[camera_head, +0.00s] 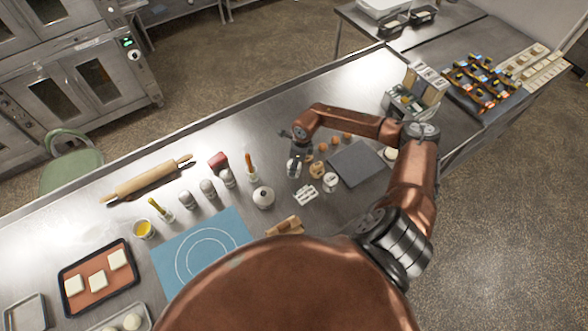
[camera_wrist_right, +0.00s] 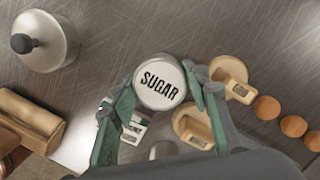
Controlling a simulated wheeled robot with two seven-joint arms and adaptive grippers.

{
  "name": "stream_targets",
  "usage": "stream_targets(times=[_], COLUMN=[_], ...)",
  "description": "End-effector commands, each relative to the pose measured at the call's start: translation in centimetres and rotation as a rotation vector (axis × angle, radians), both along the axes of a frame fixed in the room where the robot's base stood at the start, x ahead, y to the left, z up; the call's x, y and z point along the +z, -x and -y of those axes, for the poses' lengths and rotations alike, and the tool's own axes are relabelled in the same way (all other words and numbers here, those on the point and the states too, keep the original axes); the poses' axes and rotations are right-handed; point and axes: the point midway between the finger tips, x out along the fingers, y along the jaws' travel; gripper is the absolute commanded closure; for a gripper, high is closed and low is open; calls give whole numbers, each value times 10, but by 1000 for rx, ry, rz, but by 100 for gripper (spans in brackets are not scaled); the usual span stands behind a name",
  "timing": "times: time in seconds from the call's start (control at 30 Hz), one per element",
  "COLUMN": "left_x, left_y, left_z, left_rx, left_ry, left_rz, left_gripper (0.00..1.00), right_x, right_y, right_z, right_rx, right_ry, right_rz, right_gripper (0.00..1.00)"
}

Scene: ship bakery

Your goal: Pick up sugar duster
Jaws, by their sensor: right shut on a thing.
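The sugar duster (camera_wrist_right: 160,82) is a round white-topped shaker with SUGAR printed in dark letters on its top. In the right wrist view it stands between the two green-padded fingers of my right gripper (camera_wrist_right: 163,88), which is shut on it. In the head view the sugar duster (camera_head: 294,168) shows as a small pale cylinder below my right gripper (camera_head: 298,152), at the middle of the steel table. I cannot tell whether its base touches the table. My left gripper is not in view.
Wooden scoops (camera_wrist_right: 230,72), small labelled cards (camera_wrist_right: 130,130) and round brown pieces (camera_wrist_right: 267,107) lie close by. A lidded pot (camera_head: 263,197) and several shakers (camera_head: 208,187) stand to the left. A dark slab (camera_head: 357,163) lies to the right. The table's back strip is fairly clear.

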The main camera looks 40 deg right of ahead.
Motion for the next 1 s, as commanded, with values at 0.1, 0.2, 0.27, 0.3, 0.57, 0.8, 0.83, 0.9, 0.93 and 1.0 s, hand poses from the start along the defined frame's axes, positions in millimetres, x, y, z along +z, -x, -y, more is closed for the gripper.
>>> stream_targets(times=[0.1,0.2,0.27,0.3,0.57,0.8,0.83,0.9,0.93,1.0], left_x=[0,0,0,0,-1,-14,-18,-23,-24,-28], left_y=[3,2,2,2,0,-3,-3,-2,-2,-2], left_z=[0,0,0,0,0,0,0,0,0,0], left_rx=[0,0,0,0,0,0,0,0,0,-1], left_ry=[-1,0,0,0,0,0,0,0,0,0], left_rz=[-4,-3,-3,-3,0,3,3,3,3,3], left_gripper=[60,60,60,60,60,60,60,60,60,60], right_x=[0,0,0,0,1,18,23,34,40,53], right_y=[0,0,0,0,-1,-2,-2,3,6,15], right_z=[0,0,0,0,0,1,1,-2,-5,-12], right_rx=[0,0,0,0,0,2,2,4,4,4], right_ry=[0,0,0,0,0,2,3,2,2,3], right_rz=[0,0,0,1,1,4,5,4,3,4], right_gripper=[72,78,82,85,85,85,85,85,85,85])
